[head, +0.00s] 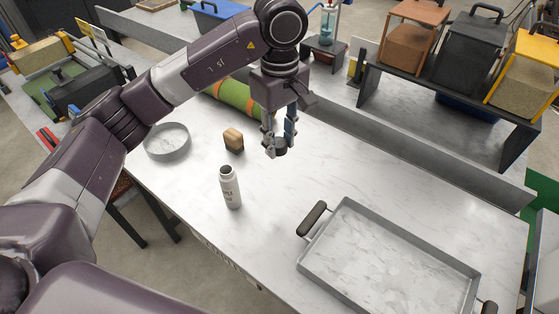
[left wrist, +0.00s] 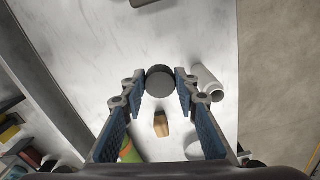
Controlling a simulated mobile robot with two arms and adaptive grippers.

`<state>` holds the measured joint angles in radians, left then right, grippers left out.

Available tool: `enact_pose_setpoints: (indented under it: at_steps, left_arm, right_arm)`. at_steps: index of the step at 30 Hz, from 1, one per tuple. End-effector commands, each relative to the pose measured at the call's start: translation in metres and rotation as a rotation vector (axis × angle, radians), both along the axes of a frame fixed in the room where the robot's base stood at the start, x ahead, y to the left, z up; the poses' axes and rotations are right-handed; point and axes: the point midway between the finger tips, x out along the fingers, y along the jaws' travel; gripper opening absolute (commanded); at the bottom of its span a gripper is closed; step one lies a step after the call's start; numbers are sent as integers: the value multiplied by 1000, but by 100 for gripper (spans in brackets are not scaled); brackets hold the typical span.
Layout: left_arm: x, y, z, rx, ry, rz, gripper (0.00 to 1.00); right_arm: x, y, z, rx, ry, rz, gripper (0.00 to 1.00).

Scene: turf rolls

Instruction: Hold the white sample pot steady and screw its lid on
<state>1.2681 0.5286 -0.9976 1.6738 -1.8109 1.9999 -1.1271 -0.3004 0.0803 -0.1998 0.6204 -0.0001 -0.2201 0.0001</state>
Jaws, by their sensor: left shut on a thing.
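The white sample pot (head: 230,189) stands upright on the marble table, with dark lettering on its side and a dark open top. It also shows in the left wrist view (left wrist: 207,82), to the right of the fingers. My left gripper (head: 280,137) is shut on a dark grey round lid (head: 276,152), which shows between the fingertips in the left wrist view (left wrist: 160,81). It holds the lid above the table, to the right of and farther back than the pot, apart from it. My right gripper is not in view.
A grey tray (head: 303,263) with dark handles lies at the front right. A small wooden block (head: 234,140), a round grey dish (head: 167,155) and a green turf roll (head: 238,97) lie behind the pot. A raised shelf (head: 455,108) stands at the back right. Table around the pot is clear.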

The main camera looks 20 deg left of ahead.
Motion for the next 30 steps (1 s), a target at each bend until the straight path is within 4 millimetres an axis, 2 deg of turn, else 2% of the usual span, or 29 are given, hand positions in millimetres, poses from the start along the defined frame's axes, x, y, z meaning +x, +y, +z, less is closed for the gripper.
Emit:
enact_pose_setpoints:
  at_steps: [5, 16, 20, 23, 28, 30]
  left_arm:
    - [0, 0, 12, -1, -1, 1, 19]
    - [0, 0, 13, -1, 1, 1, 19]
    - [-3, 2, 11, 0, -1, -24, 19]
    - [-12, 7, 7, 3, -9, -105, 19]
    - [-39, 19, -7, 8, -22, -340, 19]
    - [-53, 24, -13, 11, -23, -444, 19]
  right_arm:
    - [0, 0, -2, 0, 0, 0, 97]
    - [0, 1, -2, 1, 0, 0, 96]
    - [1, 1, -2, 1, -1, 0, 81]
    - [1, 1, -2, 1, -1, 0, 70]
    - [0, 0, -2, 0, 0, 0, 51]
    - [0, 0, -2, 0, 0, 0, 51]
